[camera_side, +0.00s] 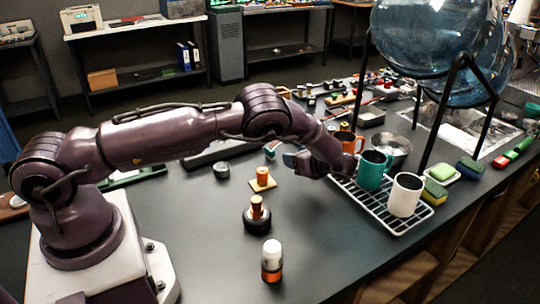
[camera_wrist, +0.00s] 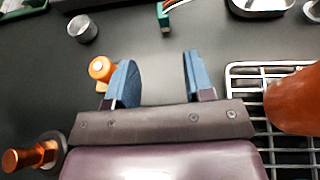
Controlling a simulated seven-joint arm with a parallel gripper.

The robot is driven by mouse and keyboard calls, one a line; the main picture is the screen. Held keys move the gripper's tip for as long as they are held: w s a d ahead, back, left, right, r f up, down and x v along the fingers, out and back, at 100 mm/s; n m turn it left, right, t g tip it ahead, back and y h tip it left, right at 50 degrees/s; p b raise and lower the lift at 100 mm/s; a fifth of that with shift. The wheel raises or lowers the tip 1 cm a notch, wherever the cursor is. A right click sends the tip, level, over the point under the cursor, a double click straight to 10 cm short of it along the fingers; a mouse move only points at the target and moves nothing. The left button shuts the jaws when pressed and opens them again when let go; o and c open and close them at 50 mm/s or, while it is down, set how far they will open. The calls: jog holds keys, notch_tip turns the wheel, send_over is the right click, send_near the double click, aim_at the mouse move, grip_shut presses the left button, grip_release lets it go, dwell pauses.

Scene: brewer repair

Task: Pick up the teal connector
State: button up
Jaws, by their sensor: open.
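The teal connector (camera_wrist: 163,17) shows at the top of the wrist view, small, with coloured wires running to the upper right. In the side view a small teal piece (camera_side: 270,152), likely the connector, lies on the black table just beyond my gripper's fingers. My gripper (camera_wrist: 157,68) is open, with two blue fingers and nothing between them. The connector is ahead of the fingertips and apart from them. In the side view my gripper (camera_side: 291,160) is low over the table, left of the rack; its far finger is hard to make out.
An orange cylinder on a wooden block (camera_side: 262,185) sits close to the left finger. A wire rack (camera_side: 383,212) with an orange mug (camera_side: 350,141), teal mug (camera_side: 373,171) and white mug (camera_side: 405,195) is on the right. A small round cup (camera_wrist: 83,28) stands upper left.

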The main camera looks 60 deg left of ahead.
send_near(271, 150)
jog(key=x, duration=0.4)
jog(key=shift+s+f, duration=0.1)
jog(key=shift+s, duration=0.05)
jog(key=x, duration=0.5)
jog(key=shift+w+a, duration=0.1)
jog(key=shift+w, duration=0.15)
grip_shut()
